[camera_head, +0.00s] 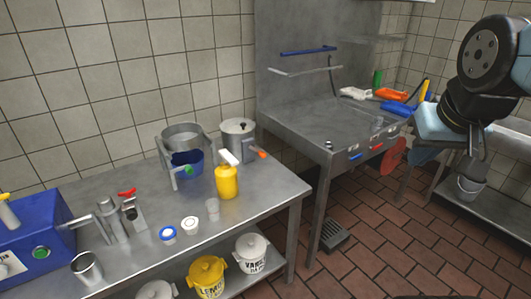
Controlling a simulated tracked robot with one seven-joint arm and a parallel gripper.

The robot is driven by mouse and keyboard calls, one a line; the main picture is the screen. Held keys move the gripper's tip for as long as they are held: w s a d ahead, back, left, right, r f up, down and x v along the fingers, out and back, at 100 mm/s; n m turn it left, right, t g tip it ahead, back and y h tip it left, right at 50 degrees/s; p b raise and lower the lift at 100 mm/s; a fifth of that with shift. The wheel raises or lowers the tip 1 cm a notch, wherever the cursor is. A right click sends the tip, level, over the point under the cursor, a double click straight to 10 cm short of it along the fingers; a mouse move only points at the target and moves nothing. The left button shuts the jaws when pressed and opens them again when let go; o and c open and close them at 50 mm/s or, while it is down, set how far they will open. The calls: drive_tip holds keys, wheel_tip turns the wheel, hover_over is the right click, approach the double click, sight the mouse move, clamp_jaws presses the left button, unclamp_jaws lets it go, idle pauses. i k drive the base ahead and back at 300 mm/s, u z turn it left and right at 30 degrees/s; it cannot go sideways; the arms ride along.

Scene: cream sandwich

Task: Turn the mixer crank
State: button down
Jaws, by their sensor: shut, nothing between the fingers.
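A grey lidded canister (238,132) with an orange-tipped handle (261,153) stands at the back of the left steel table. Beside it is a grey pot (183,132) with a grey bracket and a dark blue bowl (187,160) in front. I cannot tell for certain which part is the mixer crank.
The left table (265,195) also holds a yellow bottle (227,182), small cups, a red-handled device (130,205) and a blue machine (38,240). Lidded buckets (206,275) stand on its lower shelf. A steel counter (330,115) with coloured tools is at the back. Tiled floor (400,240) is open at right.

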sight(261, 154)
drive_tip(key=u, duration=0.75)
drive_tip(key=i, duration=1.1)
drive_tip(key=z, duration=0.2)
